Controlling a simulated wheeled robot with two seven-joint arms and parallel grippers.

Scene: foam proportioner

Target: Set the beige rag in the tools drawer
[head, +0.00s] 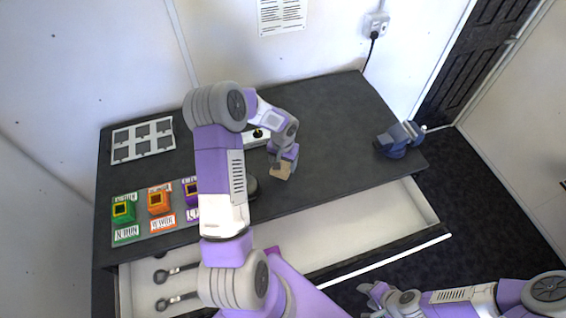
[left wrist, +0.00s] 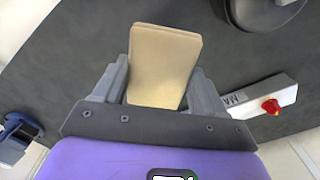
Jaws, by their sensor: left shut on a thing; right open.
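The beige rag (head: 282,170) is a flat folded block held in my left gripper (head: 284,164), above the dark bench top. In the left wrist view the rag (left wrist: 163,66) stands between the two fingers of the gripper (left wrist: 163,85), which is shut on it. The open drawer (head: 350,222) runs along the bench front, below and nearer than the rag. Two dark wrenches (head: 178,299) lie at its left end. My left arm hides part of the drawer. My right gripper (head: 374,297) is at the lower right, in front of the drawer, empty and open.
A blue vise (head: 399,139) sits at the bench's right end. Green (head: 123,210) and orange (head: 158,201) blocks stand on labelled plates at the left, near a grey slotted frame (head: 143,140). A white box with a red knob (left wrist: 270,105) lies near the gripper. The drawer's right half looks empty.

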